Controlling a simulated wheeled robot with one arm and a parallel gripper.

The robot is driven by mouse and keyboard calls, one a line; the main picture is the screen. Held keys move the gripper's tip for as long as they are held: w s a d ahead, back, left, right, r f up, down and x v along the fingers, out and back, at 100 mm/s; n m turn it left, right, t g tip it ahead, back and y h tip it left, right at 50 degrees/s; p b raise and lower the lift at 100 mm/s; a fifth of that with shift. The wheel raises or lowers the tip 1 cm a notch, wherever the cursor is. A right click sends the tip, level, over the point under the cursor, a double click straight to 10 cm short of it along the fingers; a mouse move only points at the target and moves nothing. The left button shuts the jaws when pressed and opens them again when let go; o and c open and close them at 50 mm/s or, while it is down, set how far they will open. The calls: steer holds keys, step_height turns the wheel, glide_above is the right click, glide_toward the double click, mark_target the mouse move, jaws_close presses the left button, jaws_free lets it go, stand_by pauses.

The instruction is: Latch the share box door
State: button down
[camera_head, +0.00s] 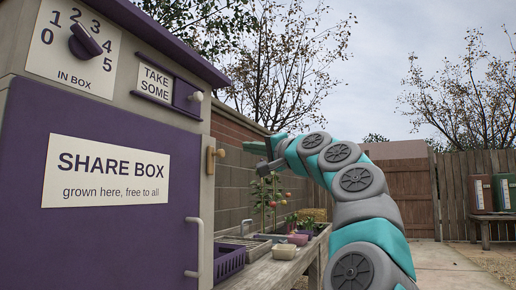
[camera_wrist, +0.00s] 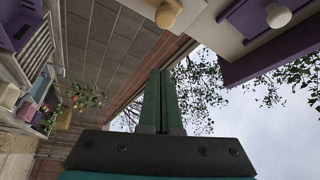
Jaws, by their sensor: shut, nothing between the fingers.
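The share box door (camera_head: 100,225) is purple, with a white "SHARE BOX" label and a pale bar handle (camera_head: 195,248) at its right edge. It looks closed, flush with the frame. A wooden latch piece (camera_head: 211,161) with a knob sits on the frame at the door's upper right; its bar looks upright. A tan wooden part, seemingly this latch, shows at the top of the wrist view (camera_wrist: 168,13). My gripper (camera_head: 246,147) is right of the latch, apart from it, its green fingers pointing left. In the wrist view the fingers (camera_wrist: 161,72) are together and empty.
Above the door are a number dial (camera_head: 85,40) and a "TAKE SOME" slider (camera_head: 186,97) with a white knob. A bench (camera_head: 262,272) with a purple crate (camera_head: 229,262), small tubs and a tomato plant (camera_head: 267,195) stands below my arm. A wall runs behind. Open paving lies right.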

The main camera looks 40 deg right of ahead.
steer(key=shift+w+a+f, duration=0.25)
steer(key=shift+w+a, duration=0.55)
steer(key=shift+a, duration=0.05)
steer(key=shift+w+a+f, duration=0.25)
steer(key=shift+w+a, duration=0.5)
steer(key=shift+a, duration=0.1)
steer(key=shift+a+b, duration=0.1)
steer(key=shift+b, duration=0.35)
steer(key=shift+n+b, duration=0.4)
steer(key=shift+b, duration=0.05)
